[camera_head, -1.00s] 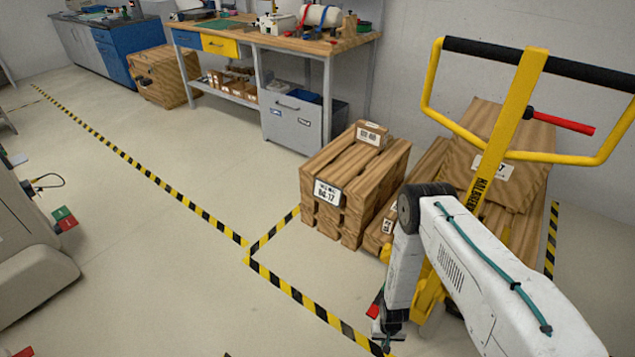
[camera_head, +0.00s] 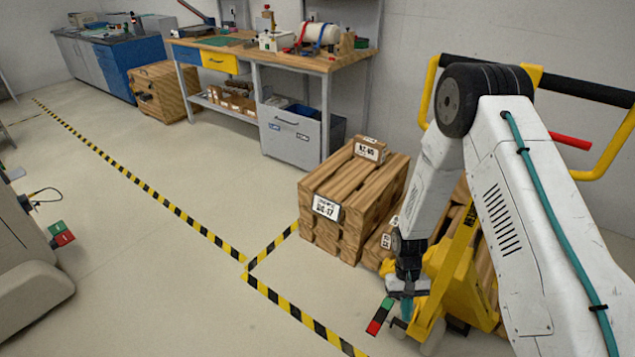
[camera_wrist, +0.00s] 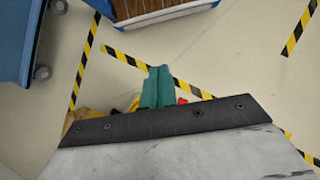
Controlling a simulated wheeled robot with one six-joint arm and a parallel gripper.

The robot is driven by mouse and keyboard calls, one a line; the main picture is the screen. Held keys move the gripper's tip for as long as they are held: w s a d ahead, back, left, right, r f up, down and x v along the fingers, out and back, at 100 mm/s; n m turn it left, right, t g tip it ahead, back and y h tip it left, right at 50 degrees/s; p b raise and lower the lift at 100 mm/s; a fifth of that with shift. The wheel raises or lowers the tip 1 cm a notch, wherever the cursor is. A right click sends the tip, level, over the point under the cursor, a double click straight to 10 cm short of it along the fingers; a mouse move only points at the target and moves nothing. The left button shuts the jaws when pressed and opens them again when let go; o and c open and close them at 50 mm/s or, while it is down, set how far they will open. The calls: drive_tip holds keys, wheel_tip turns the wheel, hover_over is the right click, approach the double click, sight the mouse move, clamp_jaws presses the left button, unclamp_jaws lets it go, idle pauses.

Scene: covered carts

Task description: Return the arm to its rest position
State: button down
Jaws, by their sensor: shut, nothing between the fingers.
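My arm (camera_head: 505,185) stands at the right of the head view, bent at a raised black joint, with its forearm hanging down. My gripper (camera_head: 406,305) points down at the lower end of the forearm, in front of the yellow pallet jack (camera_head: 455,275). In the wrist view my gripper's teal fingers (camera_wrist: 158,85) are together with nothing between them. Below the fingertips in that view is bare floor with striped tape. My arm hides part of the pallet jack and the wooden crates behind it.
A wooden crate (camera_head: 350,205) with a small labelled box (camera_head: 370,149) on top stands left of my arm. A red and green block (camera_head: 380,316) shows beside my gripper. A workbench (camera_head: 290,58) stands at the back. The floor at left centre is clear.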

drive_tip(key=s+d+r, duration=0.1)
drive_tip(key=s+r, duration=0.1)
drive_tip(key=r, duration=1.2)
drive_tip(key=s+r, duration=0.2)
drive_tip(key=r, duration=1.2)
drive_tip(key=s+r+t, duration=0.3)
drive_tip(key=s+r, duration=0.5)
drive_tip(key=r, duration=0.2)
drive_tip(key=s+d+r+t, duration=0.1)
drive_tip(key=s+r+t, duration=0.3)
drive_tip(key=s+r, duration=0.4)
wheel_tip(320, 180, up, 3)
drive_tip(key=shift+s+d, duration=0.1)
